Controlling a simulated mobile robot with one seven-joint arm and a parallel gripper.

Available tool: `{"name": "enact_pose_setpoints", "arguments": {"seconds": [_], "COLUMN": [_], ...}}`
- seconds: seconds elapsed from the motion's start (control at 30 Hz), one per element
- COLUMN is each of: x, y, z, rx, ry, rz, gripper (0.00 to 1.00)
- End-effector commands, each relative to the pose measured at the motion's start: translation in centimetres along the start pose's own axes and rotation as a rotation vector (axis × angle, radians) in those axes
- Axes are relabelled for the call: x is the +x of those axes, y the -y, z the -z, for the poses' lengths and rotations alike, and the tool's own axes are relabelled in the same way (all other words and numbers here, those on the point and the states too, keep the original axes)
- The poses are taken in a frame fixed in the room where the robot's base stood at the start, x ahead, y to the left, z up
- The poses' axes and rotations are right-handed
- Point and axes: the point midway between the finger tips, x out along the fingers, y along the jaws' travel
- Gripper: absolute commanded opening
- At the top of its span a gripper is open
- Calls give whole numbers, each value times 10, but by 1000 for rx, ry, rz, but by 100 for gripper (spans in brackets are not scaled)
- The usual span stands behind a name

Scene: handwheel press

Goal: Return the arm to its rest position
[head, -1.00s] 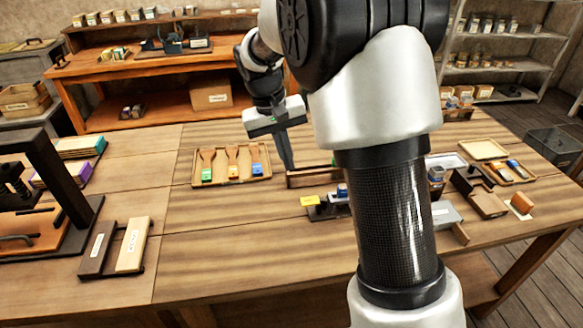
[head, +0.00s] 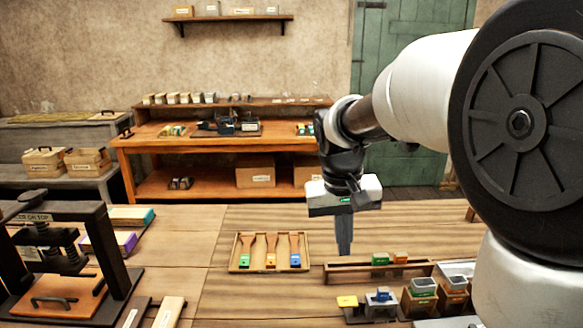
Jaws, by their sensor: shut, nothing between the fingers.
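My gripper (head: 344,246) hangs from my arm in the middle right of the head view, its fingers together and pointing down, with nothing between them. It is above the table (head: 235,300), to the right of the wooden tray of brushes (head: 238,266) and near the far side of a low wooden rack (head: 345,275). The gap between fingertips and table is hard to judge. My arm's upper links cover the right side of the view.
A handwheel press (head: 105,240) stands at the left. An orange workbench (head: 150,160) stands behind the table, and a green door (head: 395,110) is at the back.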

Motion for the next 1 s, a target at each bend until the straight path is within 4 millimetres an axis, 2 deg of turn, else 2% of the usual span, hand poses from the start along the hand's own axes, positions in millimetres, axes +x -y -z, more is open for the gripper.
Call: {"name": "enact_pose_setpoints", "arguments": {"seconds": [0.03, 0.2, 0.3, 0.4, 0.5, 0.7, 1.0], "x": [-31, -85, -105, -115, -118, -117, -117], "y": [-8, -23, -29, -31, -31, -31, -31], "z": [-18, -77, -112, -140, -160, -175, -174], "rx": [7, 14, 18, 20, 21, 22, 21], "ry": [-37, -153, -221, -279, -321, -355, -354], "rz": [22, 77, 98, 112, 119, 122, 122], "gripper": [0, 0, 0, 0, 0, 0, 0]}}
